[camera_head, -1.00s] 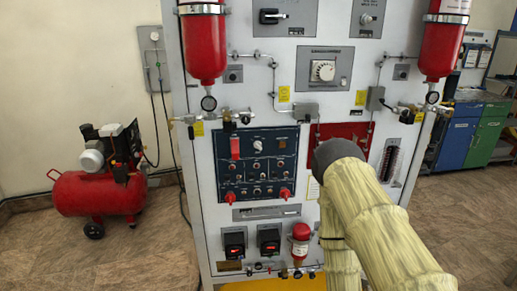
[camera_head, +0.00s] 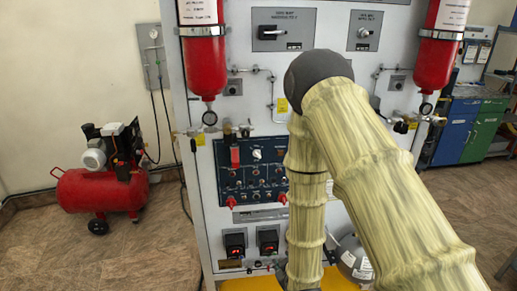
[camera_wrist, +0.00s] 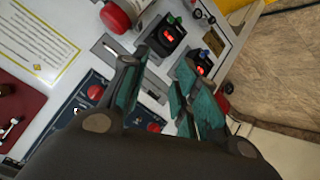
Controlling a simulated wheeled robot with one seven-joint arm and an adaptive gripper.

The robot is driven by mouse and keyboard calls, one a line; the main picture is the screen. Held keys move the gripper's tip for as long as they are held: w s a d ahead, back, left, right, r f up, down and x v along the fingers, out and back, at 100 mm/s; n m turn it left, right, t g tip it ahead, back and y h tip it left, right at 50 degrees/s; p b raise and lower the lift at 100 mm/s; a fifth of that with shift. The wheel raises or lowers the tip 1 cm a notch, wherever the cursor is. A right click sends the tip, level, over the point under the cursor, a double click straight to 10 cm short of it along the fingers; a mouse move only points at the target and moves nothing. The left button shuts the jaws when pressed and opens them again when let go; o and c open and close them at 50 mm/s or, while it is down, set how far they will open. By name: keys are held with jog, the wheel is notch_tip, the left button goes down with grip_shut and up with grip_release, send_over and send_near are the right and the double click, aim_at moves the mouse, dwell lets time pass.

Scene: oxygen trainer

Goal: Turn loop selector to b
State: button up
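The trainer panel (camera_head: 214,180) faces me. No label reading loop selector is legible, so I cannot tell which control it is. A black handle switch (camera_head: 272,32) is at the upper left of the panel and a small lever switch (camera_head: 364,33) at the upper right. A dark blue control panel (camera_head: 228,190) with a pale knob (camera_head: 257,154) is partly behind my arm. My gripper (camera_wrist: 162,72) is open with nothing visible between its fingers, above the lower panel in the wrist view. In the head view my arm hides the panel's middle.
Two lit red displays (camera_wrist: 167,37) (camera_wrist: 202,62) lie beyond my fingertips, with a red container (camera_wrist: 115,16) to their left. Red knobs (camera_wrist: 95,92) (camera_wrist: 153,127) are close to the fingers. Red cylinders (camera_head: 204,65) (camera_head: 433,65) flank the panel. A red compressor (camera_head: 102,188) stands left.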

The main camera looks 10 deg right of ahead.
jog(key=w+a+r+n+t+p, duration=0.1)
jog(key=w+r+t, duration=0.1)
jog(key=w+r, duration=0.35)
jog(key=w+a+r+n+t+p, duration=0.1)
jog(key=w+a+r+t, duration=0.1)
jog(key=r, duration=0.6)
jog(key=n+t+p, duration=0.2)
jog(key=t+p, duration=0.1)
send_near(258, 156)
jog(key=w+p, duration=0.3)
jog(key=w, duration=0.4)
jog(key=shift+w+p, duration=0.1)
jog(key=shift+p, duration=0.25)
jog(key=shift+w, duration=0.7)
grip_shut()
